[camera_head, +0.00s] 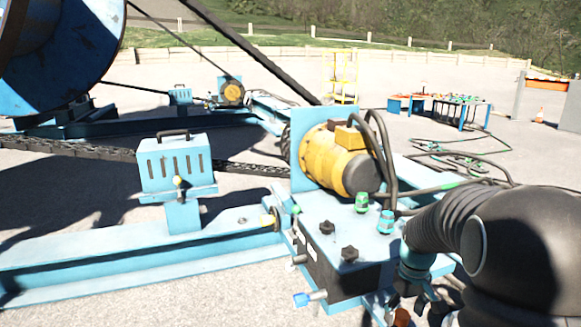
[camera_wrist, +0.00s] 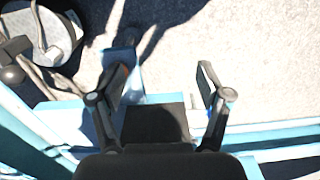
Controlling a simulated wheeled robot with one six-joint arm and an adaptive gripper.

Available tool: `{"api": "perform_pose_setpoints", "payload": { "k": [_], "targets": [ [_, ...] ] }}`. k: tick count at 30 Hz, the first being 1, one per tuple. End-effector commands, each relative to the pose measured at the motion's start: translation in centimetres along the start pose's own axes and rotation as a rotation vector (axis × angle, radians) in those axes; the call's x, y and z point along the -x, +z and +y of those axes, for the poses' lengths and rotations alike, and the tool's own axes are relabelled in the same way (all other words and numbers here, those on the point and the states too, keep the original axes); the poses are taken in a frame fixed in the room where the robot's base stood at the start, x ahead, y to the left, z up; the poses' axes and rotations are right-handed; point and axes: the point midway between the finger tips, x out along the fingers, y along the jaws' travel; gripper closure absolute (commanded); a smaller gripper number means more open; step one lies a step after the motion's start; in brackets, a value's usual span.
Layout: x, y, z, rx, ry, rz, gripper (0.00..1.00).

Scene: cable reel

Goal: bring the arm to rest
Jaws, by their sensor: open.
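In the wrist view my gripper (camera_wrist: 158,88) is open, its two dark fingers spread wide with nothing between them. Below the fingers lie a light blue beam and pale ground. In the head view my dark arm fills the lower right, in front of the light blue machine frame. The gripper's fingertips cannot be made out clearly there.
A yellow motor (camera_head: 335,160) with black cables stands on the blue frame near my arm. A light blue box (camera_head: 175,165) with a handle stands left on a long beam (camera_head: 130,262). A large blue reel (camera_head: 55,55) rises at upper left. A table (camera_head: 440,106) stands behind.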

Motion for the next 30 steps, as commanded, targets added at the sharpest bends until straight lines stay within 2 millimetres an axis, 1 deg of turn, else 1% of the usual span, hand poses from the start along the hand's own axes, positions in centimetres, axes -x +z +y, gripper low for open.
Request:
{"api": "perform_pose_setpoints", "payload": {
  "k": [1, 6, 12, 15, 19, 24, 27, 30],
  "targets": [
    [1.4, 1.0, -1.2, -0.050, 0.009, 0.016, 0.23],
    [4.7, 4.5, -4.7, -0.218, 0.026, 0.064, 0.23],
    [7.7, 8.6, -8.5, -0.349, 0.039, 0.136, 0.23],
    [9.0, 10.6, -10.2, -0.384, 0.043, 0.176, 0.23],
    [10.4, 13.1, -12.2, -0.397, 0.049, 0.232, 0.23],
    [12.1, 16.0, -14.6, -0.359, 0.059, 0.314, 0.23],
    [13.2, 17.4, -15.7, -0.336, 0.065, 0.368, 0.23],
    [14.4, 18.2, -16.5, -0.315, 0.071, 0.422, 0.23]
  ]
}}
